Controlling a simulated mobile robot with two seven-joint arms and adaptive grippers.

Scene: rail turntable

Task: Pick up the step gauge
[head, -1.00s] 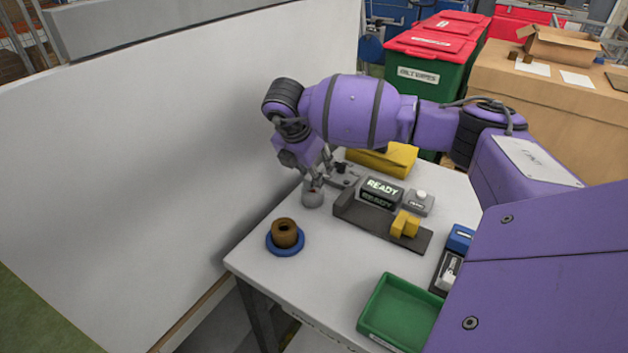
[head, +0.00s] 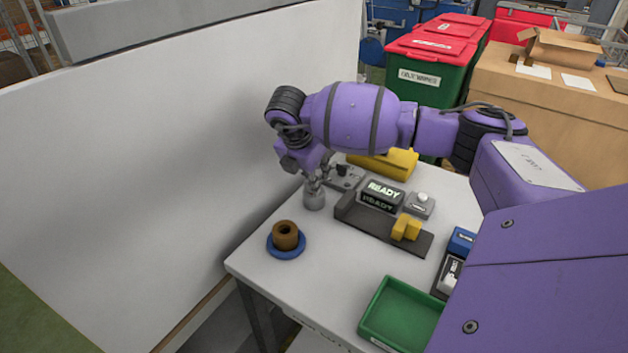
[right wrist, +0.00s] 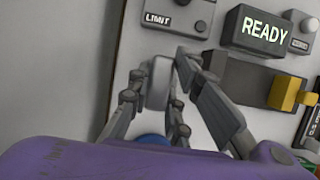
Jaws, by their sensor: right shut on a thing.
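The step gauge appears to be the small grey rounded piece (head: 314,201) standing upright on the light table near the white wall panel. It also shows between the fingers in the right wrist view (right wrist: 159,88). My right gripper (head: 316,185) comes down over it from above, its fingers shut on its upper part. The fingers hide the top of the piece. I cannot tell whether its base still touches the table. My left gripper is in neither view.
A brown ring (head: 285,236) sits on a blue disc (head: 287,253) in front. A green tray (head: 400,316) lies at the front right. The white panel (head: 180,140) bounds the left.

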